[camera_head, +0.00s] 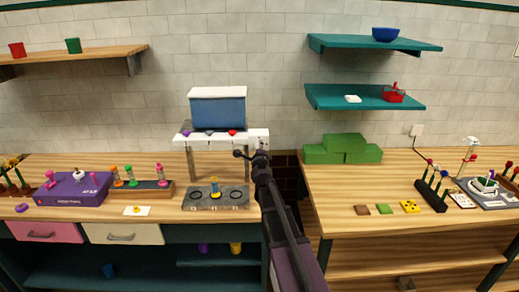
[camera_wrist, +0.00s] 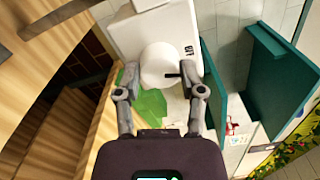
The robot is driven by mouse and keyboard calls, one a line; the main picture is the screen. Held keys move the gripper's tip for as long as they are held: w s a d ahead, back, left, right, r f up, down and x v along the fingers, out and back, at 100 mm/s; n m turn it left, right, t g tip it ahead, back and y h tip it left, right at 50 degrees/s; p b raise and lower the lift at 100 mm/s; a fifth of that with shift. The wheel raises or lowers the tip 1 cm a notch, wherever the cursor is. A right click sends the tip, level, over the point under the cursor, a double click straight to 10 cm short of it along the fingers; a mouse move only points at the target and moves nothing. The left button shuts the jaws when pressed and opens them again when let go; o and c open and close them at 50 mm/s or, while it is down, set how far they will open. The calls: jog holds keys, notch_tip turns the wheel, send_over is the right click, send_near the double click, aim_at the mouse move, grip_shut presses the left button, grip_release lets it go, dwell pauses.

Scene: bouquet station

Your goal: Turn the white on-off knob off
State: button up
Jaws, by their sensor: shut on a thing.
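The white on-off knob (camera_wrist: 158,64) is round and sits on a white panel (camera_wrist: 130,35) in the wrist view. A dark mark shows on the knob's right side, and a label reading "OFF" is on the panel to its right. My gripper (camera_wrist: 160,72) has one finger on each side of the knob and is shut on it. In the head view my gripper (camera_head: 250,154) is at the white panel (camera_head: 258,137) on the right end of a white raised shelf. The knob itself is hidden or too small to tell there.
A blue box with a white lid (camera_head: 218,107) stands on the raised shelf (camera_head: 205,138). A grey plate with rings (camera_head: 238,199) lies below it. Green blocks (camera_head: 345,150) sit on the right counter. Teal shelves (camera_head: 340,95) hang at upper right. A gap separates the counters.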

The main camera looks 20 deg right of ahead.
jog(key=shift+w+n, duration=0.15)
jog(key=shift+n, duration=1.45)
jog(key=o, duration=1.2)
jog(key=shift+c, duration=0.2)
jog(key=shift+s, duration=0.2)
jog(key=v, duration=1.1)
jog(key=shift+s, duration=0.35)
jog(key=shift+a, duration=0.25)
